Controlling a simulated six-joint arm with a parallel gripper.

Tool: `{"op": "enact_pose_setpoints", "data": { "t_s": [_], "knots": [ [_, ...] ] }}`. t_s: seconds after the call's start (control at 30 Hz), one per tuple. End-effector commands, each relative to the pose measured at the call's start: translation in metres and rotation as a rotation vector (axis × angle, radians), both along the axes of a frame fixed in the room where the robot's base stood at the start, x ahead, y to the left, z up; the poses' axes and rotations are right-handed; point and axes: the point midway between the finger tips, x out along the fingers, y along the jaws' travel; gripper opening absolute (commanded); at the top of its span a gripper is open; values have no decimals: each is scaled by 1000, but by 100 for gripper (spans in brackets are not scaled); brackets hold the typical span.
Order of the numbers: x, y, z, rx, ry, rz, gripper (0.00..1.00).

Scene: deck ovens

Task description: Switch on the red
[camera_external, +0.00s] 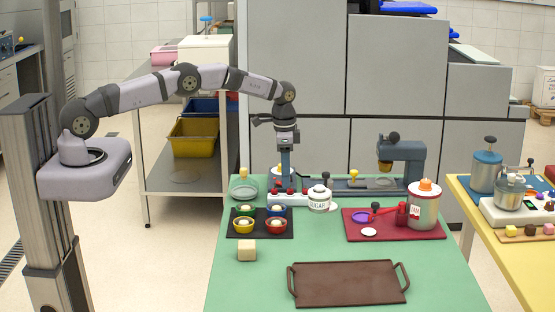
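A white box (273,200) with several small red knobs or switches on its top stands near the back left of the green table. Which of them are on or off is too small to tell. My gripper (286,186) hangs pointing down right over this box, its lower end close to the red parts. The fingers are too small and overlapped to show whether they are open or touching a knob.
Colored bowls on a black tray (260,235), a beige block (247,250) and a brown handled tray (348,284) lie in front. A red tray (393,234) holds the jam jar (424,208). A blue-grey machine (402,150) stands behind. The green tabletop (230,290) is clear at front left.

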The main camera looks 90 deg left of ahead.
Motion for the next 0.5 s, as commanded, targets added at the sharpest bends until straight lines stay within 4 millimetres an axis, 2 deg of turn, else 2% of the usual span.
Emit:
{"op": "enact_pose_setpoints", "data": {
  "t_s": [0.17,0.5],
  "knots": [
    [0,1,8,2,-2,0,38],
    [-1,0,52,1,-2,0,38]
  ]
}}
